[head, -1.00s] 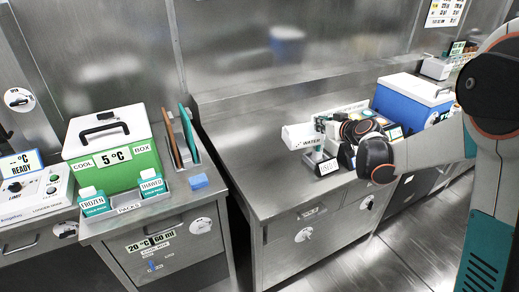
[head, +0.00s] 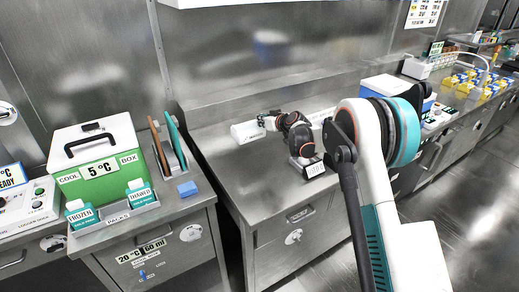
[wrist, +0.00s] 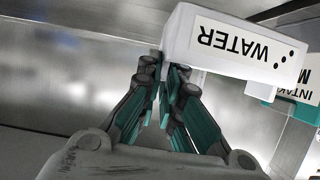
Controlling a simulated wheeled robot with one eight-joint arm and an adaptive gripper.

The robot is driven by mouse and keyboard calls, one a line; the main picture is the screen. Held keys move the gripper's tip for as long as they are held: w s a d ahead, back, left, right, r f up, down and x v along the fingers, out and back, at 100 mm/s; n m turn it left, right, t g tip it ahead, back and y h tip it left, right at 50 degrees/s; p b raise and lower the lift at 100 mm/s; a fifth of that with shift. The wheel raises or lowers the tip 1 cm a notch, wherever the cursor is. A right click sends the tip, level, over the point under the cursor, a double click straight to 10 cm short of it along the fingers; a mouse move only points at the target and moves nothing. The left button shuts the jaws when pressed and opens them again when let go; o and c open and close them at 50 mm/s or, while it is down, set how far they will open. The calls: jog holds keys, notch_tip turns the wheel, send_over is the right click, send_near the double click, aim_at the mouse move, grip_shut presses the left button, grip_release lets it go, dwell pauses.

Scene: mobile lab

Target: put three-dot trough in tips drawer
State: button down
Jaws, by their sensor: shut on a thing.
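The three-dot trough is a white block-shaped vessel marked WATER (wrist: 235,45), with three dots beside the word; its label is upside down in the wrist view. My gripper (wrist: 172,72) is shut on the trough's near edge. In the head view the trough (head: 246,132) is at the back left of the middle steel counter, with my gripper (head: 268,121) at its right end. I cannot tell there whether the trough is clear of the counter. The middle cabinet has a shut drawer (head: 301,214) with a small label too small to read.
A green cool box (head: 98,165), cold packs (head: 140,193) and a blue block (head: 187,189) stand on the left counter. A small labelled sign (head: 307,168) sits by my arm. A blue-and-white box (head: 388,88) stands farther right. The middle counter's front left is clear.

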notch_tip(320, 180, down, 12)
jog(key=b, duration=0.3)
jog(key=shift+f, duration=0.25)
jog(key=shift+r, duration=0.1)
jog(key=c, duration=2.2)
grip_release()
jog(key=shift+f, duration=0.2)
jog(key=o, duration=0.4)
jog(key=shift+r, duration=0.1)
